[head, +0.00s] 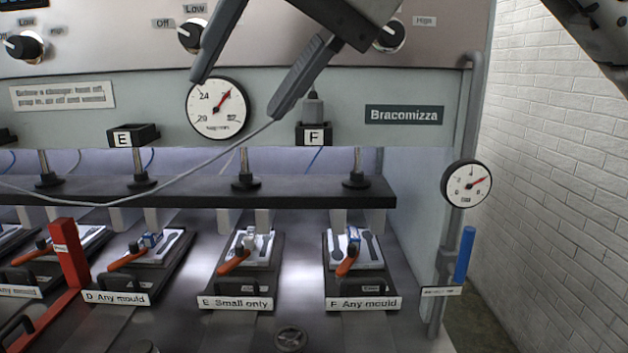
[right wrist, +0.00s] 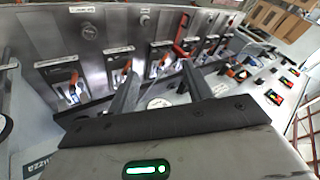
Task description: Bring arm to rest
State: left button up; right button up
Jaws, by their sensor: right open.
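My right gripper (head: 243,95) hangs in from the top of the head view, in front of the press's upper panel. Its two dark fingers are spread apart with nothing between them. The fingers also show in the right wrist view (right wrist: 158,92), apart and empty, with the press stations beyond. A thin grey cable runs across the press and passes by the right fingertip; I cannot tell whether they touch. My left gripper does not show in either view.
Press stations carry black mould plates with orange handles, such as E (head: 241,284) and F (head: 357,275). A round gauge (head: 217,110) sits behind my fingers. A vertical pipe with a gauge (head: 467,184) and blue lever (head: 464,254) stands at right. A red bracket (head: 70,254) stands left.

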jog(key=s+a+f+m+g+y, duration=0.2)
jog(key=s+a+m+g+y, duration=0.2)
jog(key=a+g+y, duration=0.25)
jog(key=w+d+f+m+t+y, duration=0.1)
jog(key=w+d+m+t+y, duration=0.4)
jog(key=m+t, duration=0.85)
jog(key=w+d+m+t+y, duration=0.4)
jog(key=w+d+m+t, duration=0.25)
jog(key=m, duration=1.35)
jog(key=w+d+f+m+t+h, duration=0.1)
jog(key=d+f+m+h, duration=0.4)
jog(key=f+m+h, duration=0.3)
jog(key=w+d+f+m+h, duration=0.1)
jog(key=d+f+m+h, duration=0.4)
jog(key=f+m, duration=0.5)
jog(key=w+d+f+m+t+h, duration=0.1)
jog(key=d+f+m+h, duration=0.3)
jog(key=f+m+h, duration=0.45)
jog(key=s+d+f+m+g+h, duration=0.1)
jog(key=s+d+f+m+g, duration=0.35)
jog(key=s+f, duration=0.75)
jog(key=s+d+f+m+g, duration=0.1)
jog(key=s+f+m+g, duration=0.5)
jog(key=s+f+g, duration=0.55)
jog(key=w+a+f+t+y, duration=0.2)
jog(key=w+a+f+t, duration=0.2)
jog(key=f+t, duration=0.4)
jog(key=shift+w+a+f+n+y, duration=0.2)
jog(key=shift+w+a+n+y, duration=0.1)
jog(key=shift+w+a+n, duration=0.1)
